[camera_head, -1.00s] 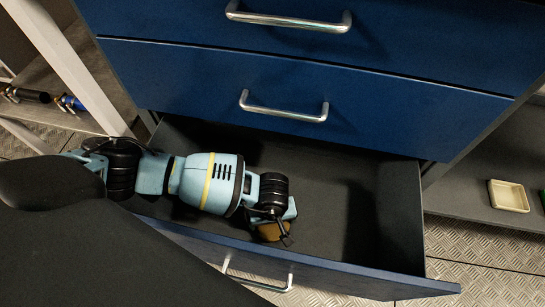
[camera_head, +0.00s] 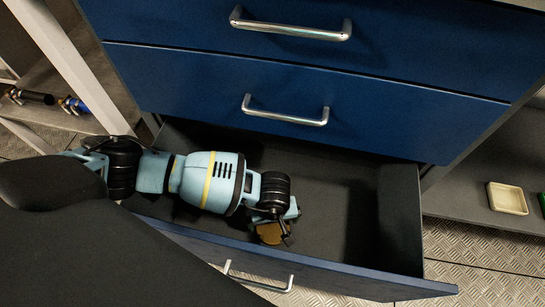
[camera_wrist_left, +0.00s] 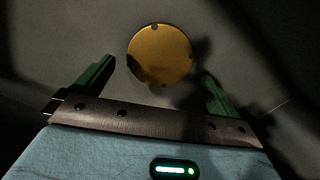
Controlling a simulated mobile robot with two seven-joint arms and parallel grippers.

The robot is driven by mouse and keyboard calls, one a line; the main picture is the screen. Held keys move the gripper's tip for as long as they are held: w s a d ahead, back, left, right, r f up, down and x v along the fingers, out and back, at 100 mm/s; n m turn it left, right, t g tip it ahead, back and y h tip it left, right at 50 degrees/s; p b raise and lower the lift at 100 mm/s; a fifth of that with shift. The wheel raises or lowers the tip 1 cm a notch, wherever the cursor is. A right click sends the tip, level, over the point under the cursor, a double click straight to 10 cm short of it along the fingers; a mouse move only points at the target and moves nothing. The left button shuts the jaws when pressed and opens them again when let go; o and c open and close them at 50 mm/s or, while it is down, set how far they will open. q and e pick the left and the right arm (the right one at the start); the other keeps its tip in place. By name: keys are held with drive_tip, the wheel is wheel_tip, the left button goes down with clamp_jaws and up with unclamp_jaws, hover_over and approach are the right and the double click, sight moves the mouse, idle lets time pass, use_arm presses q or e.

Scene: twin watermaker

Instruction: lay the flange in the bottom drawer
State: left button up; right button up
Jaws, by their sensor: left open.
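The flange is a round, brass-coloured disc (camera_head: 269,233). It lies in the open bottom drawer (camera_head: 340,185), near the drawer's front wall, partly hidden by my left gripper in the head view. In the left wrist view the flange (camera_wrist_left: 160,54) shows nearly whole, with small notches at its rim, on the dark drawer floor. My left gripper (camera_head: 284,231) is inside the drawer above the flange. Its green fingers (camera_wrist_left: 155,85) are spread apart on either side, with a gap to the disc. My right gripper is not in view.
The blue drawer above (camera_head: 300,90) is shut and overhangs the open drawer's back. The open drawer's right part is bare. A shelf at the right holds a cream tray (camera_head: 507,198). Cylindrical parts (camera_head: 72,105) lie on a shelf at the left.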

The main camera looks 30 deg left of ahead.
sight(273, 227)
use_arm(q)
wheel_tip(273, 227, up, 11)
drive_tip(key=p, duration=0.4)
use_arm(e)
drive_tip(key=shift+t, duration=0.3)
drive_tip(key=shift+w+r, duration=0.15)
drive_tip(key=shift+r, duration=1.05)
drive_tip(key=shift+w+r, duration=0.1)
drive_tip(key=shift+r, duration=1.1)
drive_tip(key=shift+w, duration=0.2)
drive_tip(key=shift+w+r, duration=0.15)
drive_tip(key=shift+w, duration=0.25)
use_arm(q)
drive_tip(key=shift+c, duration=0.3)
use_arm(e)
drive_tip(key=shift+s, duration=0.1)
